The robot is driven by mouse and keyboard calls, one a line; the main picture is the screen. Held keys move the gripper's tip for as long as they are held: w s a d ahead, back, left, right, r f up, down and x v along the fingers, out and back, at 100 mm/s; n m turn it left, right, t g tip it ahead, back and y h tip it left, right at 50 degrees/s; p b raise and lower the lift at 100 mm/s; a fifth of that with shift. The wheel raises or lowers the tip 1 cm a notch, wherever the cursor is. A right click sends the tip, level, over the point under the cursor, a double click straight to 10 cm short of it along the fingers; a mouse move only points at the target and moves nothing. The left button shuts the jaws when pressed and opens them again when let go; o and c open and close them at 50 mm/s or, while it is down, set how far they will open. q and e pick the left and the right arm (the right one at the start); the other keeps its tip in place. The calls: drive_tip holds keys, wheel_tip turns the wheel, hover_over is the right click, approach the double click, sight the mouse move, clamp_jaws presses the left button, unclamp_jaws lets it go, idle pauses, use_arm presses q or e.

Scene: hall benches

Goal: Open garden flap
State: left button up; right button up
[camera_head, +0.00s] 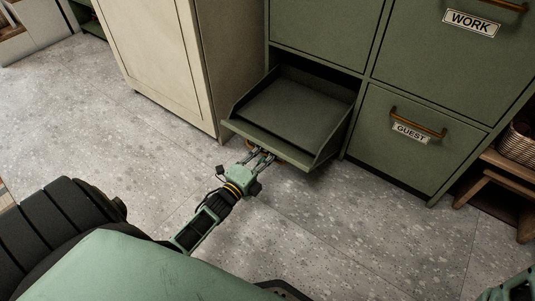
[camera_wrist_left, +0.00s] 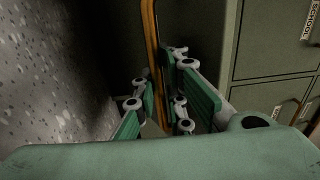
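The flap (camera_head: 266,143) at the lower left of the green cabinet (camera_head: 322,28) stands open, swung well out from the cabinet front. Its dark inside and a side wall show. Its front face and any label are hidden from the head view, so I cannot read its name. My left gripper (camera_head: 263,157) is at the flap's outer side. In the left wrist view, the flap's wooden handle (camera_wrist_left: 153,48) runs between the gripper's fingers (camera_wrist_left: 158,98), which appear closed around it. My right gripper is not in view; only a bit of my right arm shows at the lower right corner.
A closed flap labelled GUEST (camera_head: 398,145) is to the right, with one labelled WORK (camera_head: 455,55) above it. A beige cabinet (camera_head: 165,60) stands close on the left. A wooden stool (camera_head: 505,185) with a basket (camera_head: 519,143) is at right. The grey floor (camera_head: 330,225) in front is clear.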

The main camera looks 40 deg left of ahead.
use_arm(q)
drive_tip(key=shift+o, duration=0.8)
drive_tip(key=shift+s+r, duration=0.1)
drive_tip(key=shift+r, duration=0.1)
drive_tip(key=shift+s+f, duration=0.1)
drive_tip(key=shift+s, duration=0.05)
drive_tip(key=s, duration=1.1)
drive_tip(key=shift+s+a+f, duration=0.2)
drive_tip(key=shift+s+f, duration=0.1)
drive_tip(key=shift+s, duration=0.05)
